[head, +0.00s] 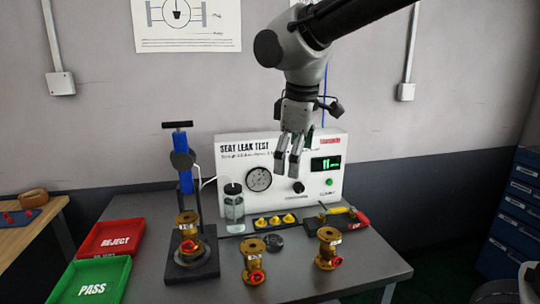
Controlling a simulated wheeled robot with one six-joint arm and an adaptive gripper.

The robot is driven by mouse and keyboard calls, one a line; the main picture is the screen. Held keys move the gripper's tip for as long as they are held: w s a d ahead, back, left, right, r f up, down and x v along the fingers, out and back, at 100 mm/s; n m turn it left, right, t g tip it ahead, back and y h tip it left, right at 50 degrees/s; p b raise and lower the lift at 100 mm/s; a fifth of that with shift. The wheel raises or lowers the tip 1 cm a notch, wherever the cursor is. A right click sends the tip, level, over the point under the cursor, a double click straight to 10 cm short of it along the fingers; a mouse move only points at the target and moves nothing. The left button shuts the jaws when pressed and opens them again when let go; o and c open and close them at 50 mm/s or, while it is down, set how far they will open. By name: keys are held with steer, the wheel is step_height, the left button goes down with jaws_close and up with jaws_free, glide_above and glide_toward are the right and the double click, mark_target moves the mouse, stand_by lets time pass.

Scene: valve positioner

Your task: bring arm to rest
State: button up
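My gripper (288,165) hangs from my arm, pointing down in front of the white seat leak test panel (233,150). It is above the table and apart from the things on it. Its two fingers show a narrow gap between them, and I see nothing held there. A brass valve with a red handwheel (187,231) stands in the clamp stand with the blue column (185,160). Two more brass valves, one at the middle front (253,262) and one to the right (327,248), stand upright on the grey table (375,262).
The red REJECT tray (112,225) and green PASS tray (92,295) are at the left, both empty where visible. A blue drawer cabinet (515,215) stands right.

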steer(key=s+d+f+m, duration=0.1)
steer(key=s+d+m, duration=0.3)
steer(key=d, duration=0.6)
steer(key=s+d+f+m+t, duration=0.1)
steer(key=s+d+m, duration=0.4)
steer(key=d, duration=0.5)
steer(key=s+d+f+m, duration=0.1)
steer(key=s+d+m, duration=0.4)
steer(key=d, duration=0.6)
steer(key=shift+s+f+t, duration=0.3)
steer(key=shift+s+f, duration=0.05)
steer(key=shift+s, duration=0.8)
